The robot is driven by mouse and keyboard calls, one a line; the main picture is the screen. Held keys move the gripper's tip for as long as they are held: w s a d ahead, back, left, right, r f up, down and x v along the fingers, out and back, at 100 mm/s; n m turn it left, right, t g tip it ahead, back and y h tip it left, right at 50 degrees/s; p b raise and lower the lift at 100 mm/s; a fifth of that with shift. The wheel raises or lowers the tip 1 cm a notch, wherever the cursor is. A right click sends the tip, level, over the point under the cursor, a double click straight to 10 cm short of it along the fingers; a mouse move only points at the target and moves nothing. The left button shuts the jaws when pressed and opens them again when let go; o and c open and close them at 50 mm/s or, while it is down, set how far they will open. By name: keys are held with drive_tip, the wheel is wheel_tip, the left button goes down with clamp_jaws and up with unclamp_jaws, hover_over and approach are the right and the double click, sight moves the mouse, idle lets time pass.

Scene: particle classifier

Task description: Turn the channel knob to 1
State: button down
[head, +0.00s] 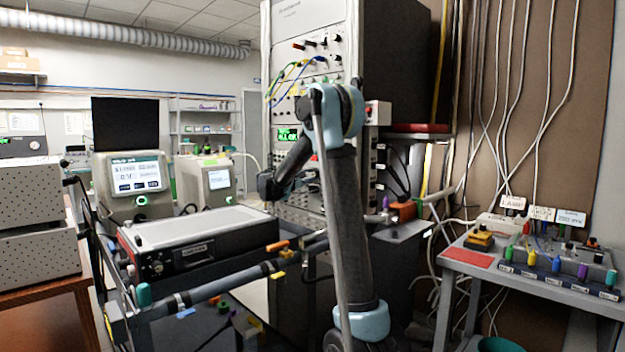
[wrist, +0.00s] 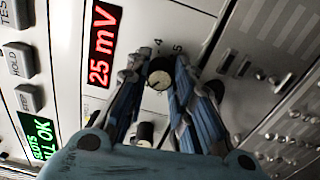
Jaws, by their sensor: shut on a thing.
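In the wrist view, a small round black knob with a pale face (wrist: 160,73) sits on a light panel between my fingertips. The digits 4 and 5 are printed beside it. My gripper (wrist: 160,78) has its blue-grey fingers on either side of the knob and is shut on it. A pointer mark on the knob is too small to read surely. No label naming this knob is legible. In the head view, my arm reaches up in front of the instrument rack (head: 395,50); the fingertips cannot be made out there.
In the wrist view, a second knob (wrist: 145,133) sits close by, between my fingers. A red display (wrist: 103,45) reads 25 mV, a green display (wrist: 40,135) reads ALL OK, and grey buttons (wrist: 18,60) line the left. A cart instrument (head: 195,240) stands left of my arm.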

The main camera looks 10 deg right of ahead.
drive_tip(key=shift+f, duration=0.15)
drive_tip(key=c, duration=1.4)
unclamp_jaws()
drive_tip(key=shift+o, duration=0.2)
drive_tip(key=shift+a, duration=0.1)
drive_tip(key=v, duration=1.1)
drive_tip(key=shift+s+a, duration=0.15)
drive_tip(key=shift+a, duration=0.2)
drive_tip(key=shift+f, duration=0.1)
